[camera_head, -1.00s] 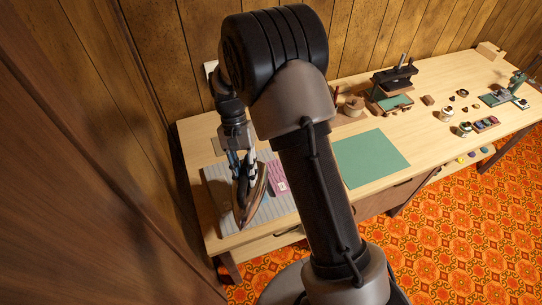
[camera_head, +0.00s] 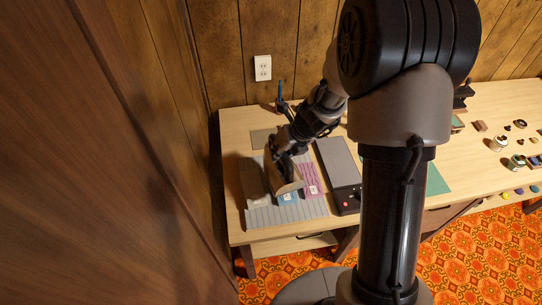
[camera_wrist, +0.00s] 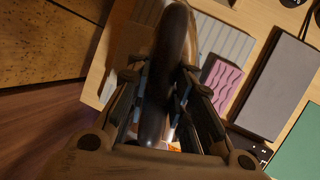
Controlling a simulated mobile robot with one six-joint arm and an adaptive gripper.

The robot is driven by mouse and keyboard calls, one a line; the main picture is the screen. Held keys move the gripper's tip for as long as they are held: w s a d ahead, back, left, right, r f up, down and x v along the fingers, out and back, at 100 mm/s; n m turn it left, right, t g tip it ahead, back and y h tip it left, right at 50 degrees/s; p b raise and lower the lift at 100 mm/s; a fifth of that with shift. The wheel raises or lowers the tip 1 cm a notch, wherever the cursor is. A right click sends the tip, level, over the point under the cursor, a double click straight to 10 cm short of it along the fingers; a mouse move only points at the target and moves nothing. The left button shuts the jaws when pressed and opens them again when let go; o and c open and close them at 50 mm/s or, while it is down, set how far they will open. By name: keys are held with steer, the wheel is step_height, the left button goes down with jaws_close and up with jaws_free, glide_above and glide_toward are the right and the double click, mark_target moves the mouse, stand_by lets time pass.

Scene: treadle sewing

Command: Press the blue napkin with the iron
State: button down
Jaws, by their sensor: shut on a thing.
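My gripper (camera_head: 285,152) is shut on the dark handle of the iron (camera_head: 286,180). The handle also shows between the fingers in the wrist view (camera_wrist: 165,75). The iron is tilted over the grey striped mat (camera_head: 285,214). A strip of the blue napkin (camera_head: 288,198) shows at the iron's front edge; the iron hides the rest. I cannot tell whether the iron's sole touches the napkin. A pink napkin (camera_head: 309,178) lies on the mat just to the right.
A grey flat-topped unit (camera_head: 337,162) with a dark front panel stands right of the mat. A green mat (camera_head: 437,181) lies farther right. A wooden wall with an outlet (camera_head: 263,68) is behind; a brown panel (camera_head: 110,150) stands close on the left.

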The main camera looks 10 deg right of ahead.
steer(key=shift+w+d+f+m+h, duration=0.1)
steer(key=shift+d+m+h, duration=0.1)
steer(key=shift+d+m, duration=0.3)
steer(key=shift+w+d+m+h, duration=0.1)
steer(key=shift+d+m+h, duration=0.1)
steer(key=shift+m, duration=0.5)
step_height(320, 180, down, 6)
steer(key=b, duration=0.6)
steer(key=shift+b, duration=0.3)
steer(key=shift+f+b, duration=0.4)
steer(key=shift+s+f, duration=0.2)
steer(key=shift+s, duration=0.1)
stand_by(3.0)
stand_by(0.7)
steer(key=r+p, duration=0.8)
steer(key=shift+w+r, duration=0.2)
steer(key=shift+w, duration=0.05)
